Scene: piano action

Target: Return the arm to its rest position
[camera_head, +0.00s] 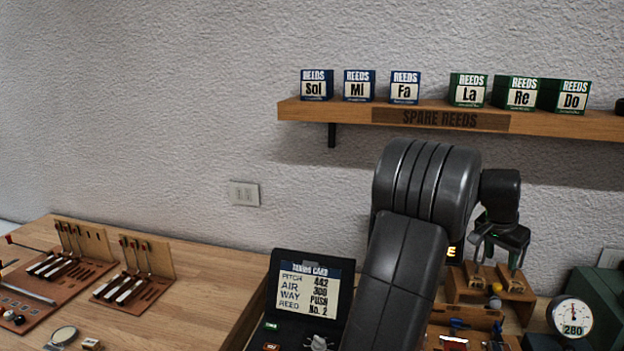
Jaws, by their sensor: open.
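My gripper (501,252) hangs at the right, at the end of my dark grey arm, below the spare reeds shelf. Its fingers point down and are apart, with nothing seen between them. It shows over or in front of a small wooden stand (497,281); I cannot tell how far apart they are. My arm crosses the lower middle of the view and hides part of the bench and the wall behind it.
The wooden shelf (560,124) holds blue and green reed boxes (521,93). A tuning card case (314,290) stands left of my arm. A round gauge (571,316) is at the right. Boards with keys (135,270) lie at the left; bare bench (200,300) lies between.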

